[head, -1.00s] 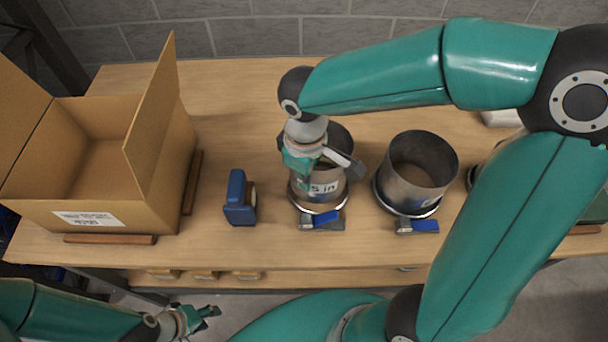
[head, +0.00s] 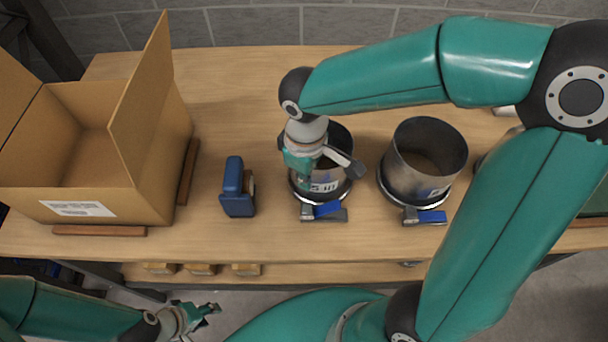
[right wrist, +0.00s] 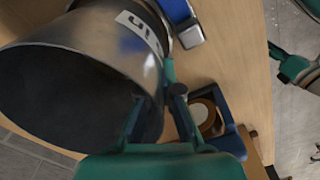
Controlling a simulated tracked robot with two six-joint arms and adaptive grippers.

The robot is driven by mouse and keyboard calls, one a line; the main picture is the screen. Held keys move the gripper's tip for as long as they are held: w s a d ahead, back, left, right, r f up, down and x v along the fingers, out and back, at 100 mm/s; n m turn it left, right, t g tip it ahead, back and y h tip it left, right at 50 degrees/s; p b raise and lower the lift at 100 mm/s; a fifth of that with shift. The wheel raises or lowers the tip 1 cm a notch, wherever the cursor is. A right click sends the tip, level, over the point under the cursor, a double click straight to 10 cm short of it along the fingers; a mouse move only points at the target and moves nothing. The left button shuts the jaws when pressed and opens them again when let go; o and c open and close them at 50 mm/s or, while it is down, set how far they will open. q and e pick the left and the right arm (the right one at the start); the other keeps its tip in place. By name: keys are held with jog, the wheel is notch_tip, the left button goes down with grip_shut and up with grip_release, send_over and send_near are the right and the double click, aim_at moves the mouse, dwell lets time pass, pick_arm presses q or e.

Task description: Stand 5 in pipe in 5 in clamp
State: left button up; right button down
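The 5 in pipe (head: 324,186), a grey metal cylinder with a white label, is upright at the 5 in clamp (head: 342,203), a ring with a blue lever on the table. Its lower end is at the ring; I cannot tell whether it rests fully inside. My right gripper (head: 343,163) is shut on the pipe's upper rim. In the right wrist view its fingers (right wrist: 158,105) straddle the wall of the pipe (right wrist: 85,65), one inside and one outside. My left gripper (head: 208,312) is open and empty, off the table's front edge.
A wider pipe (head: 428,155) stands in another clamp (head: 432,217) to the right. A blue tape dispenser (head: 234,190) sits left of the 5 in clamp. An open cardboard box (head: 110,205) stands at the left between wooden strips. The table (head: 235,80) is clear behind.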

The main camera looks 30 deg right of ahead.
jog(key=c, duration=1.2)
grip_release()
jog(key=shift+c, duration=0.2)
notch_tip(320, 180, up, 12)
jog(key=shift+a, duration=0.15)
